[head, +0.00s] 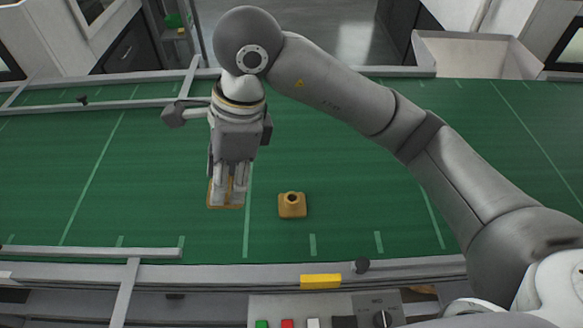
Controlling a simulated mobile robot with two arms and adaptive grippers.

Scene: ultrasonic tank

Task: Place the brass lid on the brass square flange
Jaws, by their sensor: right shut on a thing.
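The brass square flange (292,211) sits on the green belt near the middle, with a round neck and a dark hole on top. My right gripper (229,190) points down just left of the flange and is shut on the brass lid (225,206). The lid's lower part shows as a flat square edge below the fingers; the rest is hidden by the fingers. Lid and flange are apart. I cannot tell how far the lid is above the belt. My left gripper is not in view.
The green conveyor belt (90,210) has light green marks and metal rails along both edges. A yellow block (320,281) and a control panel with buttons (290,322) are at the front. A pale bin (475,55) stands behind at the right. The belt around the flange is clear.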

